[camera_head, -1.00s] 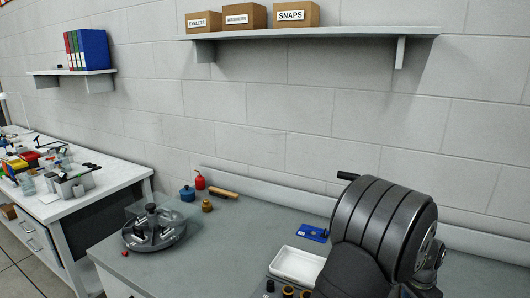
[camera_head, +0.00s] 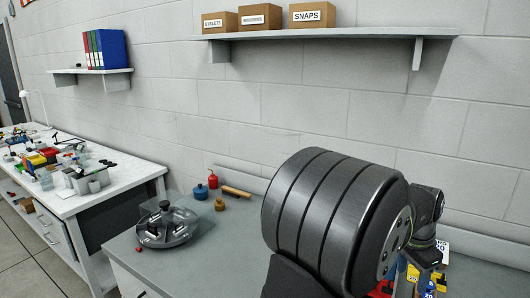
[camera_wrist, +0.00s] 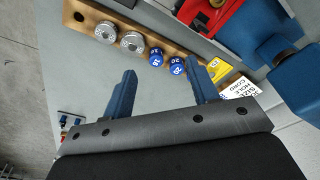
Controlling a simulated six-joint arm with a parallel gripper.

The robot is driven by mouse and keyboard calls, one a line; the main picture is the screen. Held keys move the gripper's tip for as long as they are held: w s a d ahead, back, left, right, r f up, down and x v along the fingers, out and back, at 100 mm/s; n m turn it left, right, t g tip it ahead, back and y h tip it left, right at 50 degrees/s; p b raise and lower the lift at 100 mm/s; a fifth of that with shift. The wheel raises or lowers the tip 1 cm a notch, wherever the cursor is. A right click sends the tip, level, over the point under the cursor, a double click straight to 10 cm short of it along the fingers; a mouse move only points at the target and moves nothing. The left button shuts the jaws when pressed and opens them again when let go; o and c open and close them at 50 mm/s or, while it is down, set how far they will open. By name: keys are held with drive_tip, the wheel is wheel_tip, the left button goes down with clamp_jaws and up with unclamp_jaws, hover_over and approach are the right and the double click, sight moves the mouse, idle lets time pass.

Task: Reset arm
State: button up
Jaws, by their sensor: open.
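My gripper (camera_wrist: 160,90) shows in the wrist view with its two blue fingers wide apart and nothing between them. In the head view my dark arm covers the right middle of the bench, and the gripper's fingers are hidden there.
A round grey fixture (camera_head: 166,226) stands on the grey bench (camera_head: 215,262). Behind it are a blue pot (camera_head: 200,192), a red bottle (camera_head: 213,179) and a wooden handle (camera_head: 236,192). A red and blue tool (camera_wrist: 268,40) and a white card (camera_wrist: 240,88) lie near the right finger.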

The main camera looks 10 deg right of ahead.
drive_tip(key=shift+w+a+f, duration=0.1)
drive_tip(key=shift+w+f, duration=0.5)
drive_tip(key=shift+w, duration=0.3)
drive_tip(key=shift+w+a+f, duration=0.1)
drive_tip(key=shift+w+f, duration=0.5)
drive_tip(key=shift+w, duration=0.3)
drive_tip(key=o, duration=1)
drive_tip(key=s+f+n+t+h, duration=0.3)
drive_tip(key=s+f+h, duration=0.2)
drive_tip(key=s+f, duration=0.15)
drive_tip(key=s+a+r+n+t+h, duration=0.1)
drive_tip(key=s+a+n+t+h, duration=0.1)
drive_tip(key=s+a+h, duration=0.45)
drive_tip(key=shift+y, duration=0.85)
drive_tip(key=x, duration=0.8)
drive_tip(key=shift+w+d+f, duration=0.2)
drive_tip(key=shift+f, duration=0.1)
